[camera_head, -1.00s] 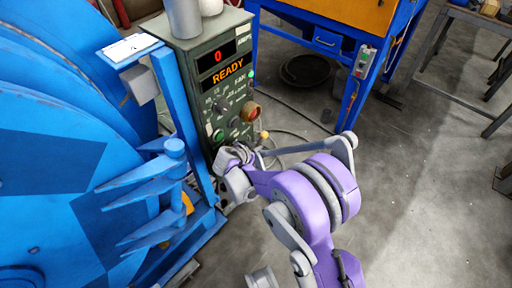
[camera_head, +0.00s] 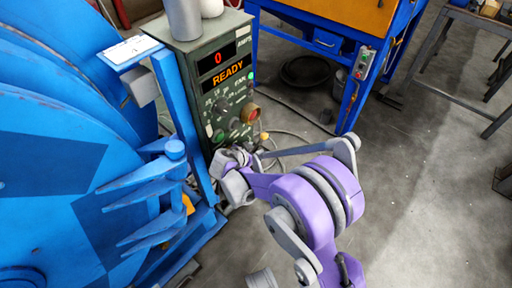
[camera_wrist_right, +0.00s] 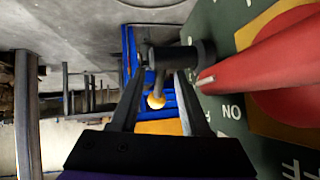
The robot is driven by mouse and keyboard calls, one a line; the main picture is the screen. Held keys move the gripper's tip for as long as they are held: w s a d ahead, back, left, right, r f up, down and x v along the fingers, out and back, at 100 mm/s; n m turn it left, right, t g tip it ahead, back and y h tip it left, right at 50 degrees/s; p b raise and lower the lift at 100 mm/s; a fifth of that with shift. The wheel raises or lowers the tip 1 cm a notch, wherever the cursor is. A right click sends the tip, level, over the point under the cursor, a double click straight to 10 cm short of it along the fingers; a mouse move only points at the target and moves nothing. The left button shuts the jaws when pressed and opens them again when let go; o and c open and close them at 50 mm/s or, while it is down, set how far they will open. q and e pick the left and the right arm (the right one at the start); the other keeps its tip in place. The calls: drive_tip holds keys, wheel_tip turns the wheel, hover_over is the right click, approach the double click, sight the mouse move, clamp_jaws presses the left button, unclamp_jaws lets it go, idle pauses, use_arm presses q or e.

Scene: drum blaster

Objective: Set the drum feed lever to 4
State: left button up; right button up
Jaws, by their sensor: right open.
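The control cabinet (camera_head: 219,100) stands left of centre in the head view, its display showing 0 and READY. A small lever with an orange-yellow ball knob (camera_head: 264,136) sticks out at the right side of its panel. In the right wrist view the lever has a dark cylindrical hub (camera_wrist_right: 180,55) and a thin rod down to the ball knob (camera_wrist_right: 156,101). My right gripper (camera_wrist_right: 157,88) is open, its two dark fingers on either side of the knob in the picture. Contact cannot be told. The lever's scale is not readable. My left gripper is out of view.
A large red handle (camera_wrist_right: 260,55) on a yellow plate is close right of my fingers in the wrist view. The blue drum machine (camera_head: 60,115) fills the left side. A blue and orange machine (camera_head: 340,35) stands behind.

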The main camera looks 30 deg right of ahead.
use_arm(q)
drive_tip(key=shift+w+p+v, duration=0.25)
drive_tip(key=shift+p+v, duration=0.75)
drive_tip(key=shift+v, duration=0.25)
use_arm(e)
drive_tip(key=v, duration=0.9)
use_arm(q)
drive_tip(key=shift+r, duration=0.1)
use_arm(e)
drive_tip(key=shift+c, duration=0.2)
